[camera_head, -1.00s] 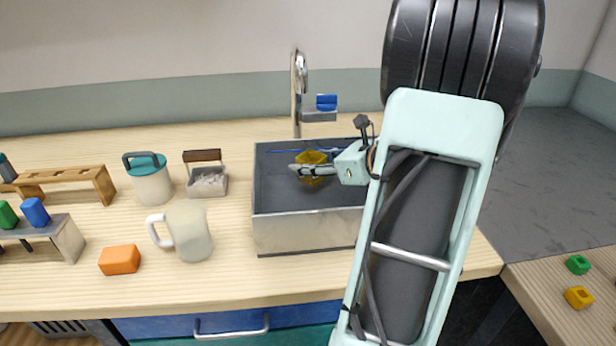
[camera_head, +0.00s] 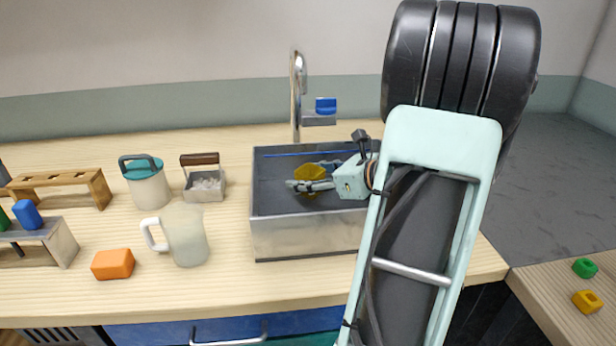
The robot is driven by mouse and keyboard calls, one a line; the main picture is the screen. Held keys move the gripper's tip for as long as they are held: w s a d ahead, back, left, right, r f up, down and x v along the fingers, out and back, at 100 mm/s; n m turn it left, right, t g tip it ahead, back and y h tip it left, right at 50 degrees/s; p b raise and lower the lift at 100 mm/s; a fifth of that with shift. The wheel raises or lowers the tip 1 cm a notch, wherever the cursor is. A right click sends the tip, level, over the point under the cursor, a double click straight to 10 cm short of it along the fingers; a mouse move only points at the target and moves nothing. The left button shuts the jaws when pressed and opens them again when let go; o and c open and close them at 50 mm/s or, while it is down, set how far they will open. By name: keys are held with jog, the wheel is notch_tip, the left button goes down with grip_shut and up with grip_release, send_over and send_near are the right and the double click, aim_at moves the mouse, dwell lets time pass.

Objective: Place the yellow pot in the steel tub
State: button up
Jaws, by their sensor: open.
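The yellow pot (camera_head: 309,172) is inside the steel tub (camera_head: 300,240), below the level of its rim. I cannot tell whether it rests on the tub floor. My gripper (camera_head: 296,186) reaches into the tub from the right and is open. Its fingers lie at the pot and cover part of it. Whether a finger touches the pot cannot be told. My arm hides the tub's right end.
A tap (camera_head: 297,95) and a blue block on a bracket (camera_head: 325,105) stand behind the tub. To the left are a frosted mug (camera_head: 187,236), a handled box (camera_head: 205,187), a teal-lidded jar (camera_head: 148,185), an orange block (camera_head: 113,264) and a wooden rack (camera_head: 62,182).

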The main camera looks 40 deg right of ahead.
aim_at(320, 175)
jog(key=shift+s+d+r, duration=0.1)
jog(key=shift+s+r, duration=0.1)
jog(key=shift+r, duration=0.1)
jog(key=p+v, duration=0.1)
jog(key=v, duration=0.6)
jog(key=shift+f+p, duration=0.1)
jog(key=shift+p, duration=0.3)
